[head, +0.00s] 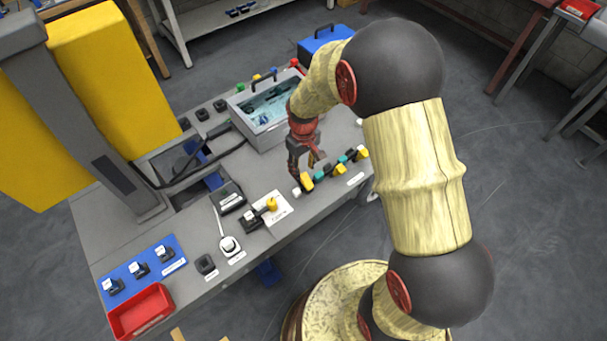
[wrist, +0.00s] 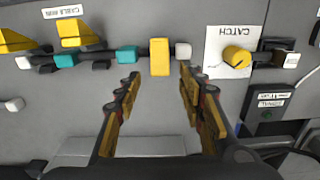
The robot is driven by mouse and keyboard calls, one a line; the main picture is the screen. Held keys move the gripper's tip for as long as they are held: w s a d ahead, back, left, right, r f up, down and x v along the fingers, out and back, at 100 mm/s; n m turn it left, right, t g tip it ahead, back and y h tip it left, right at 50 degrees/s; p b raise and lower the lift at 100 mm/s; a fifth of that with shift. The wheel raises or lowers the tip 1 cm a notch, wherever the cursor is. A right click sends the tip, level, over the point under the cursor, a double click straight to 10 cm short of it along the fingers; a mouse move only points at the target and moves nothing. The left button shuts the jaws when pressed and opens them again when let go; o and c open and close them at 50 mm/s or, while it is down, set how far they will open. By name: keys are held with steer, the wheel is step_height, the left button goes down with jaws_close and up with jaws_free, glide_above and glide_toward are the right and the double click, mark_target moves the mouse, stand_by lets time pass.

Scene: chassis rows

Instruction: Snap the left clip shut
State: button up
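The left clip has a yellow lever (head: 306,181) at the end of the cable row nearest the catch card. In the wrist view this lever (wrist: 160,57) is an upright yellow block between a teal piece and a white end piece. I cannot tell how far it stands open. My gripper (head: 305,167) is above that end of the row. In the wrist view my gripper (wrist: 159,78) is open and empty, its fingers apart to either side of the lever's line. Two more yellow clips, the middle one (head: 339,169) and the far one (head: 362,153), sit along the row.
A white CATCH card (wrist: 229,55) with a yellow knob (wrist: 237,56) lies close beside the left clip. A grey case (head: 262,122) with a clear window stands behind the row. A red bin (head: 141,310) and blue mat (head: 145,273) are at the bench's left end.

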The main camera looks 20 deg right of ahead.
mark_target(303, 174)
step_height(303, 174, down, 4)
steer(key=shift+r+b, duration=0.25)
steer(key=shift+b, duration=0.25)
steer(key=shift+c, duration=1)
steer(key=c, duration=0.8)
jaws_close()
